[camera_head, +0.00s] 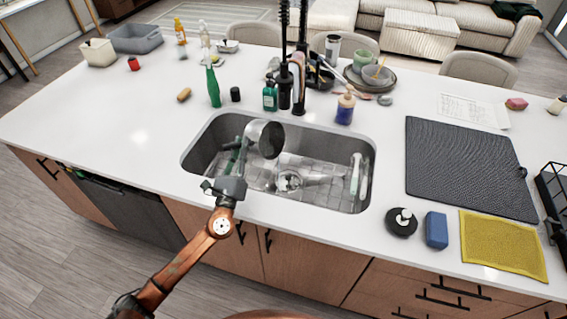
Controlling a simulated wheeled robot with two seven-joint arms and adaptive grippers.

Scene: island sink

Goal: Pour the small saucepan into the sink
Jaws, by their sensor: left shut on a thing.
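The small saucepan (256,131) is a silver pan with a dark round face turned to the right. It is tilted on its side above the left half of the sink. My left gripper (232,184) is at the front left rim of the sink, shut on the saucepan's handle, which runs up and away to the pan. The steel sink (340,198) is set in the white island top; its floor has a grid and a drain. I cannot tell whether anything is in the pan or flowing from it. My right gripper is not in view.
A black faucet (284,92) and several bottles stand behind the sink, with bowls on a tray (376,80). Green tools lean in the sink. Right of it are a dark drying mat (465,165), a blue sponge (436,230) and a yellow cloth (503,246). The left counter is mostly clear.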

